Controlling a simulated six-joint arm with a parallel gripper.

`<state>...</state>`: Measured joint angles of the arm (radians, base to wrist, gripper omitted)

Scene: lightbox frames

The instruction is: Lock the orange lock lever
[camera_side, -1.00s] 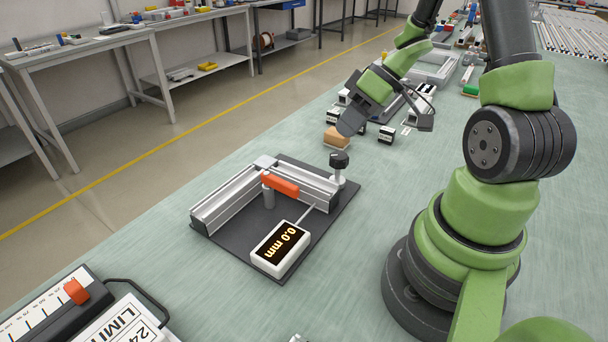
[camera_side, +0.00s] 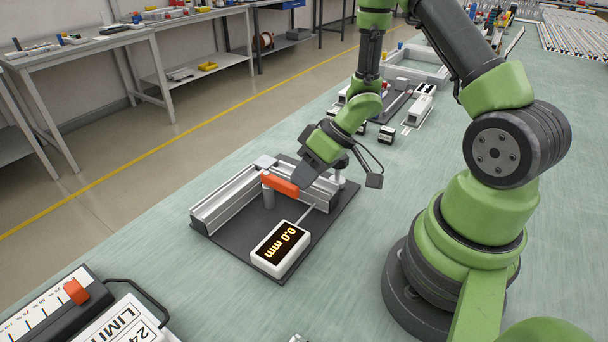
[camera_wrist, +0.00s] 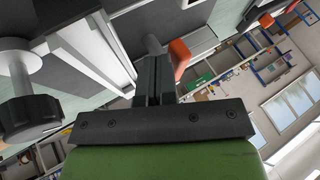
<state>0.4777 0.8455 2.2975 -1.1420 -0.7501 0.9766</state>
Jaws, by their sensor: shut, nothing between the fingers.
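The orange lock lever (camera_side: 280,184) sits on a grey post inside the corner of an aluminium rail frame (camera_side: 232,196) on a dark base plate. It points toward the right rail. My gripper (camera_side: 305,178) is shut and empty, close to the right end of the lever, above the rail. In the side view I cannot tell whether it touches. In the wrist view, my shut fingers (camera_wrist: 154,80) show in the middle, with the orange lever (camera_wrist: 180,56) just right of their tips.
A white display (camera_side: 280,247) reading 0.0 mm stands on the plate's front part. A slider box with an orange knob (camera_side: 76,291) lies at the lower left. Small dark blocks (camera_side: 386,134) lie behind my gripper.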

